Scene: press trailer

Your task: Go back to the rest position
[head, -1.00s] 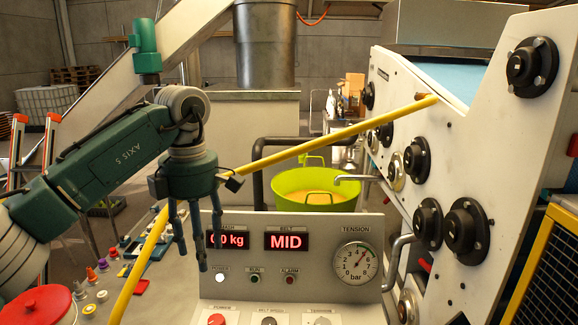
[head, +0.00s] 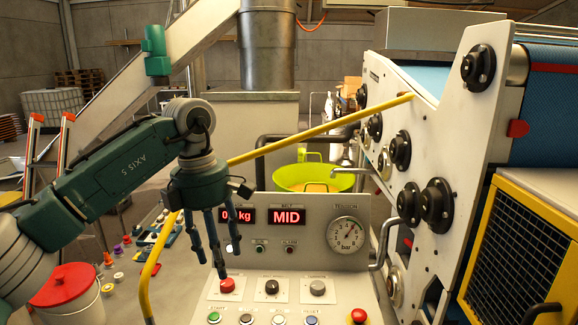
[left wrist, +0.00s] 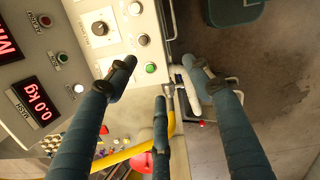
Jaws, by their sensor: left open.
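My left gripper (head: 212,245) hangs fingers-down in front of the left part of the control panel (head: 300,238) in the head view. Its dark fingers are spread and hold nothing. They partly cover the mash weight display (head: 238,215). In the left wrist view the open fingers (left wrist: 160,90) show with the panel's edge and a green button (left wrist: 151,68) beyond them. I cannot tell from these views whether they touch the panel. My right gripper is not in view.
The white press frame (head: 440,130) with black knobs stands at the right, beside a yellow-framed guard (head: 520,240). A yellow rail (head: 300,134) runs behind my left gripper. A green tub (head: 312,177) stands behind the panel. A red-lidded bucket (head: 68,287) is at lower left.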

